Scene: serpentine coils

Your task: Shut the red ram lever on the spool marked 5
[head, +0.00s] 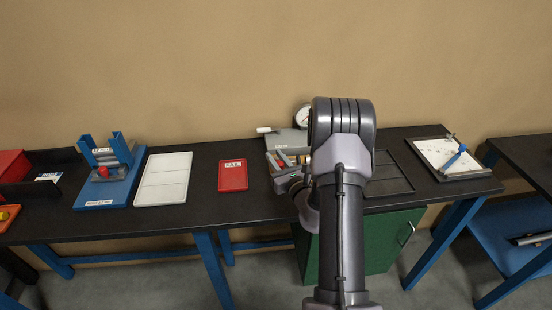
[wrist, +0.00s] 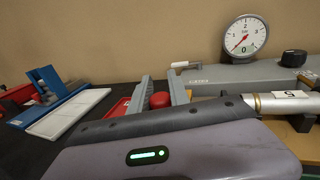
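In the wrist view a metallic cylindrical spool (wrist: 262,104) lies at the right, with a white label that appears to read 5. A grey housing with a green light, apparently mine, fills the lower wrist view.
A dial gauge (wrist: 246,36) stands behind the spool, with a black knob (wrist: 294,58) beside it. Left on the bench are a red FAIL tray (head: 233,176), a white tray (head: 163,180) and a blue fixture (head: 106,172). A framed board (head: 447,157) lies at the right.

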